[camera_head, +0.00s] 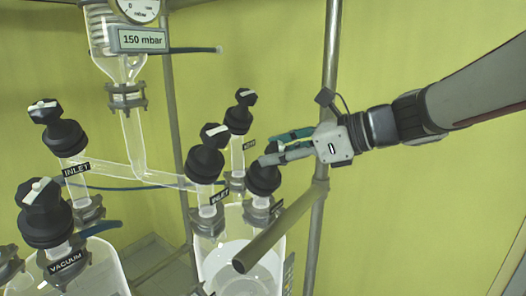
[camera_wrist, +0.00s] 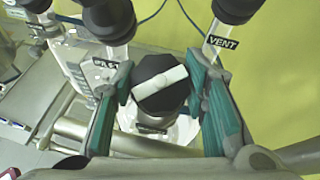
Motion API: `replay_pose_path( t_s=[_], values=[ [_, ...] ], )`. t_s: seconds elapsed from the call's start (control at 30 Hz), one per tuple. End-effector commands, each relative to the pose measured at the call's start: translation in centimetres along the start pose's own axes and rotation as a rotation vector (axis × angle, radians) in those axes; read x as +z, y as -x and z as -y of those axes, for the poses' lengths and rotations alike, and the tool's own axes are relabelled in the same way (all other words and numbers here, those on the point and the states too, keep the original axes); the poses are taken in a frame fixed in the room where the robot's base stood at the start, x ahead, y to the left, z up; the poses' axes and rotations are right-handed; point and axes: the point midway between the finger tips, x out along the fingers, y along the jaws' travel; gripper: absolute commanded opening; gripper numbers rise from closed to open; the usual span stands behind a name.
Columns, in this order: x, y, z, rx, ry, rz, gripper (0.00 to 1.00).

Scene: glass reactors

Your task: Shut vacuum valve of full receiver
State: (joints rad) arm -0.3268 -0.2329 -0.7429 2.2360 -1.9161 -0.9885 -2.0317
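The right-hand receiver (camera_head: 225,250) is a clear glass vessel with pale liquid in it. A black valve knob (camera_head: 263,180) stands on its right side; its label is too small to read. In the wrist view this knob (camera_wrist: 152,101) shows a white bar on top, slanting up to the right. My gripper (camera_head: 268,152) is at the knob from above and right. In the wrist view my gripper (camera_wrist: 160,75) has its green-padded fingers either side of the knob, with narrow gaps visible. The left-hand receiver (camera_head: 95,275) carries a valve with a VACUUM label (camera_head: 68,262).
An INLET valve (camera_head: 206,160) and another black valve (camera_head: 240,115) stand close by; a VENT label (camera_wrist: 222,41) shows in the wrist view. A metal bar (camera_head: 280,228) crosses in front of the receiver, and an upright pole (camera_head: 330,75) stands behind. A gauge display (camera_head: 143,39) reads 150 mbar.

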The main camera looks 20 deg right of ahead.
Motion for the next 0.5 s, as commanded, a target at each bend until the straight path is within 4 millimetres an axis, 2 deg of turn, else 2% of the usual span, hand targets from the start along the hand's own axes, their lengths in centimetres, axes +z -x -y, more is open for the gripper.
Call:
replay_pose_path(
  t_s=[0.27, 0.5],
  values=[
    [0.04, 0.05, -0.07, -0.02, -0.025, 0.0, 0.12],
    [0.08, 0.15, -0.16, -0.1, -0.127, -0.001, 0.12]
  ],
)
